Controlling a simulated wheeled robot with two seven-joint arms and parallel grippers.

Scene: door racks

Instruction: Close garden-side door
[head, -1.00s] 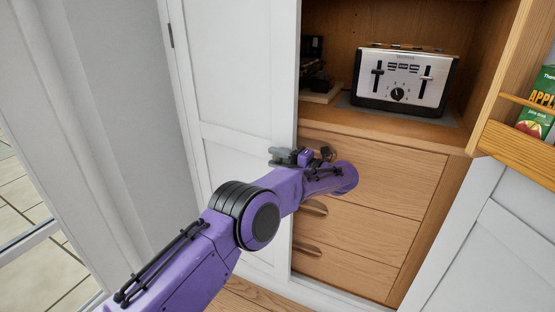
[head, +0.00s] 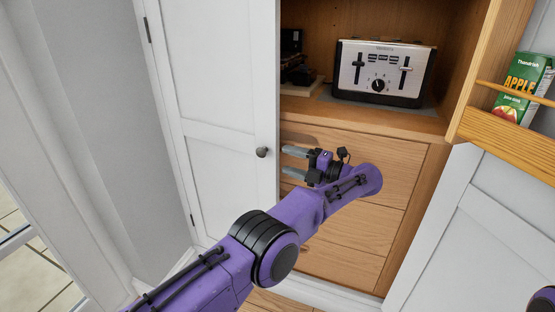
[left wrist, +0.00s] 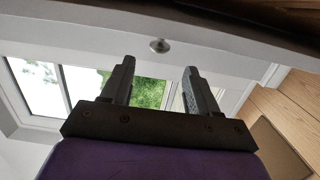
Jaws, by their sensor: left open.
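The white panelled left door (head: 213,100), on the window side, stands partly open, hinged at its left edge. It covers the left part of the wooden cupboard. Its round metal knob (head: 262,152) sits near the free edge; the knob also shows in the left wrist view (left wrist: 160,46), just beyond the fingertips and between their lines. My left gripper (head: 284,162) is open and empty, just right of the knob, fingers pointing left. Its two fingers show apart in the left wrist view (left wrist: 159,70), with nothing between them. My right gripper does not show.
A toaster (head: 382,74) stands on the cupboard shelf above wooden drawers (head: 345,222). The other white door (head: 470,245) stands open at the right, its wooden rack (head: 510,138) holding an apple juice carton (head: 522,88). A grey wall (head: 105,110) is at the left.

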